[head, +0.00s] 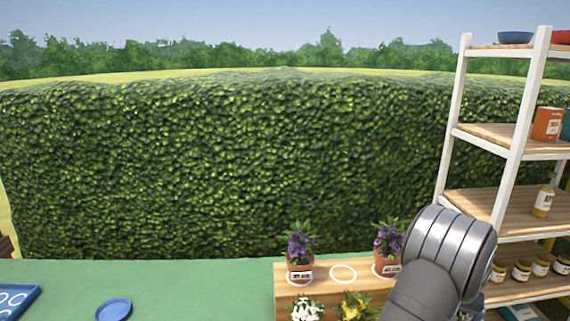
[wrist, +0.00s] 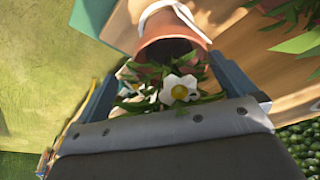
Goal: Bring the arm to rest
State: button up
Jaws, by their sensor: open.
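My arm (head: 445,255) reaches in at the right of the head view, in front of the wooden plant stand; my gripper is hidden there. In the wrist view my gripper (wrist: 165,70) is open, with one finger on each side. A terracotta pot (wrist: 172,30) with a white band and a white flower with a yellow centre (wrist: 180,89) shows between and just beyond the fingertips. I cannot tell whether the fingers touch the pot. I cannot tell which plant of the head view this is.
The wooden stand (head: 330,278) holds potted purple flowers (head: 300,250) and (head: 388,238), with white (head: 306,308) and yellow flowers (head: 357,306) lower. A white-framed shelf (head: 500,140) with jars stands right. A blue dish (head: 114,309) and blue tray (head: 15,298) lie left. The green tabletop (head: 190,282) between is clear.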

jog(key=s+d+r, duration=0.2)
jog(key=s+r, duration=0.4)
jog(key=s, duration=0.3)
notch_tip(320, 180, up, 16)
jog(key=w+a+r+n, duration=0.1)
jog(key=w+a+n, duration=0.1)
jog(key=w+a, duration=0.7)
jog(key=shift+w+a+r+n+y, duration=0.25)
jog(key=shift+w+r+n+y, duration=0.1)
jog(key=shift+w, duration=0.35)
